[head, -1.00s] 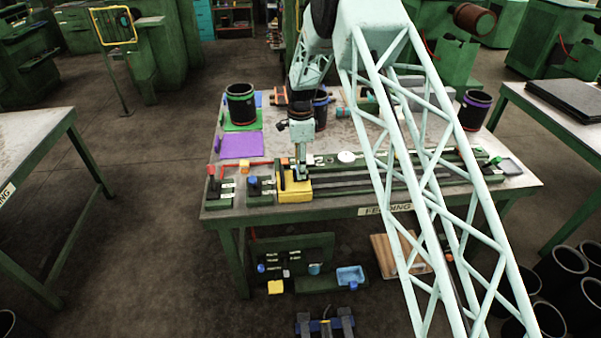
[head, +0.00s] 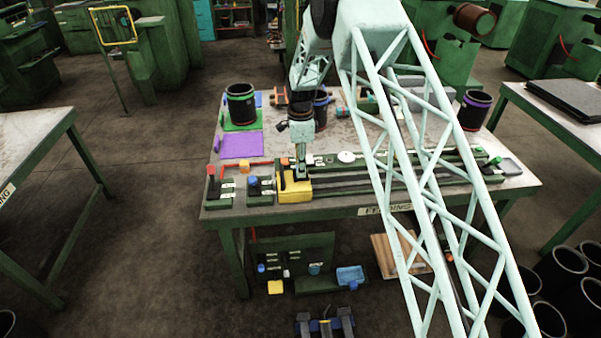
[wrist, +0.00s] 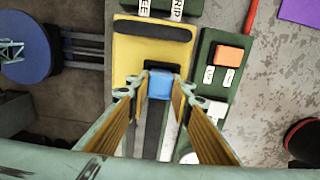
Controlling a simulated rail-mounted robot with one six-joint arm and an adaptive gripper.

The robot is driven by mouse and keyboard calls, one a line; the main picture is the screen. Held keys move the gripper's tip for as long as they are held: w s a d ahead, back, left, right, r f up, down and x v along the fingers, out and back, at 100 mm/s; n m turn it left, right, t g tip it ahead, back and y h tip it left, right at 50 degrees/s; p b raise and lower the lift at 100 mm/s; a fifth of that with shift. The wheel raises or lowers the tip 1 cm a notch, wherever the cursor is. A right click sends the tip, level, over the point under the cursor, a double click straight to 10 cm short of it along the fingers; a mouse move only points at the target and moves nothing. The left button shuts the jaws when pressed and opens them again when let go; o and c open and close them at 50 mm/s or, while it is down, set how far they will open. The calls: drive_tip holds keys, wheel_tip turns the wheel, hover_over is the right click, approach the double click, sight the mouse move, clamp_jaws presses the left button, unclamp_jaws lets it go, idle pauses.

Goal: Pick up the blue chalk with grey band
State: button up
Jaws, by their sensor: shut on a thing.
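A small blue piece (wrist: 160,84), which looks like the blue chalk, sits between my fingertips in the wrist view. My gripper (wrist: 160,88) is shut on it, with one ribbed finger on each side. Its grey band cannot be made out. The piece is at the edge of a yellow block (wrist: 150,50) with a dark slot. In the head view my gripper (head: 302,172) points down just over the yellow block (head: 295,193) near the table's front edge; the blue piece is too small to tell there.
A green holder with an orange block (wrist: 229,54) stands close beside the yellow block. Green and grey rails (head: 390,176) run to the right along the table. A purple sheet (head: 241,145) and black canisters (head: 241,104) lie further back.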

drive_tip(key=shift+r, duration=0.1)
drive_tip(key=shift+r, duration=1.55)
drive_tip(key=shift+s+r, duration=0.1)
drive_tip(key=shift+r, duration=0.05)
drive_tip(key=s+d+r, duration=0.1)
drive_tip(key=s+d, duration=0.2)
drive_tip(key=s, duration=1.2)
drive_tip(key=shift+s+d+r+b, duration=0.2)
drive_tip(key=shift+d+b, duration=0.2)
drive_tip(key=shift+d, duration=0.1)
